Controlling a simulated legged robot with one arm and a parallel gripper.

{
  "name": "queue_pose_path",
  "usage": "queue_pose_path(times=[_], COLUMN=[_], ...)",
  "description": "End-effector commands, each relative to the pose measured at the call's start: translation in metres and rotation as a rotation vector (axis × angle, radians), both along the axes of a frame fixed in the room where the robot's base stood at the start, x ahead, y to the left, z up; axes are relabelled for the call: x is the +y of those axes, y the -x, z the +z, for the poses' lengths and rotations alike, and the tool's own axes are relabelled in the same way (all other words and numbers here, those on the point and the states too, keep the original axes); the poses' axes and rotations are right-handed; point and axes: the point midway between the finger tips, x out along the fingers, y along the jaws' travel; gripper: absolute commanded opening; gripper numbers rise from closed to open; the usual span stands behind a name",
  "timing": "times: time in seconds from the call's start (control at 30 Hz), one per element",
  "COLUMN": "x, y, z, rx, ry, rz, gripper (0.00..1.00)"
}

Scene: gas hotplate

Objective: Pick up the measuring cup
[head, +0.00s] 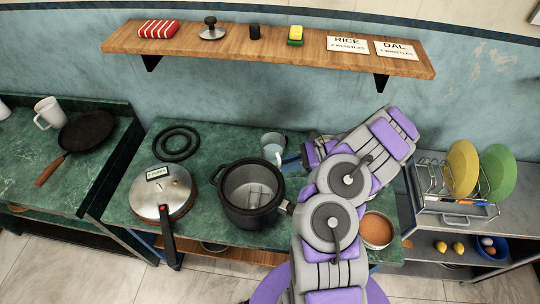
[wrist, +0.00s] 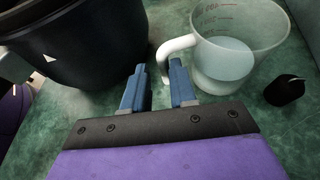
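The measuring cup (wrist: 235,40) is clear plastic with red markings, a white handle (wrist: 176,47) and pale liquid inside. It stands upright on the green counter at the upper right of the wrist view. In the head view the cup (head: 272,140) is behind the black pot, at the tip of my arm. My gripper (wrist: 158,78) is open, with two blue fingers pointing at the handle side of the cup. The handle is just beyond the fingertips, close to the right finger. I cannot tell whether they touch. In the head view my gripper (head: 290,160) is partly hidden by my arm.
A black pressure cooker pot (wrist: 75,45) stands close to the left of my fingers. A small black knob (wrist: 285,90) lies right of the cup. The lid (head: 162,190), black rings (head: 176,143) and a bowl of orange-brown food (head: 377,229) are also on the counter.

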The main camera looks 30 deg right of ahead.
Motion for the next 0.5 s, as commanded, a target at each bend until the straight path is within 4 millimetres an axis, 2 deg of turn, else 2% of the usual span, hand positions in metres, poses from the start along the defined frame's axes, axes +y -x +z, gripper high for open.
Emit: queue_pose_path(times=[0.13,0.23,0.5], x=[-0.006,-0.002,0.043], y=[-0.002,-0.004,-0.015], z=[-0.006,-0.01,-0.022], rx=[0.001,0.001,0.001], ry=[-0.005,-0.009,0.0], rz=[-0.003,-0.003,0.0], gripper=[0.26,0.26,0.26])
